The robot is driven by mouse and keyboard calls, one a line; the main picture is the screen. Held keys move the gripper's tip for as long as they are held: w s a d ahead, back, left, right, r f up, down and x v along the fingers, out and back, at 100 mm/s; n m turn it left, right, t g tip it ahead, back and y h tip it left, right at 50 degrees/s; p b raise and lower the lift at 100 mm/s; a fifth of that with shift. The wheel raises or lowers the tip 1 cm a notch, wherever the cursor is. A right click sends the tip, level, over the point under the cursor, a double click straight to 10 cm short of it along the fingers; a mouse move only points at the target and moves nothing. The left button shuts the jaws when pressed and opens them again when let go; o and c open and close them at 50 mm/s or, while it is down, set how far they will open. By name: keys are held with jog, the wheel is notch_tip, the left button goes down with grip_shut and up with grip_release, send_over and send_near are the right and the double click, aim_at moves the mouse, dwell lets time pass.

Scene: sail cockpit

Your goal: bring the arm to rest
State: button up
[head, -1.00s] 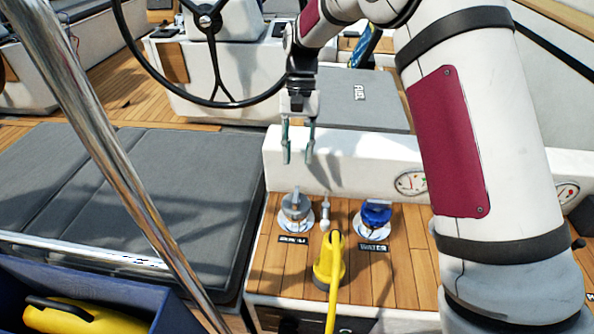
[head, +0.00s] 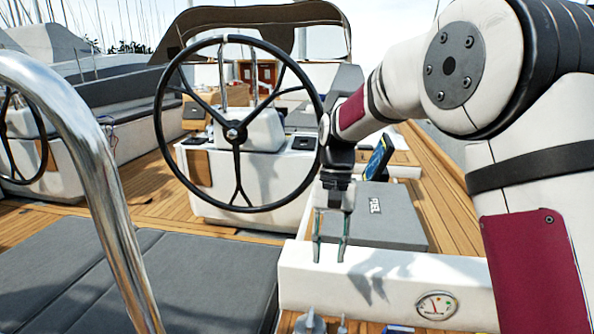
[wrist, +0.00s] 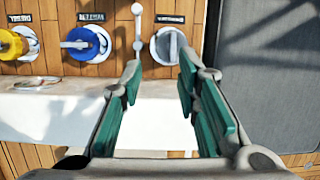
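My gripper (head: 331,237) hangs pointing down in front of the white coaming (head: 390,268) in the head view. Its two green-padded fingers are apart with nothing between them. In the wrist view my gripper (wrist: 158,92) is also open and empty, above the white ledge (wrist: 50,118). My arm (head: 400,90) reaches in from the right of the head view, with its wrist beside the steering wheel (head: 236,130).
In the wrist view a yellow cap (wrist: 14,44), a blue valve (wrist: 84,43) and a grey valve (wrist: 170,46) sit on the wooden panel. A steel rail (head: 105,170) stands at left. Grey cushions (head: 190,280) lie below it.

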jog(key=s+d+r+t+p, duration=0.1)
jog(key=s+d+r+t, duration=0.15)
jog(key=s+r, duration=0.35)
jog(key=s+d+r+n+t+p, duration=0.1)
jog(key=s+d+r, duration=0.3)
jog(key=s, duration=0.4)
jog(key=s+d+r+t+p, duration=0.1)
jog(key=s+d+r+t, duration=0.15)
jog(key=s+r, duration=0.4)
jog(key=s+d+f+t+p, duration=0.1)
jog(key=s+d+f, duration=0.2)
jog(key=s, duration=0.7)
jog(key=shift+f+n+h+p, duration=0.2)
jog(key=shift+n+h+p, duration=0.1)
jog(key=shift+n+h, duration=0.1)
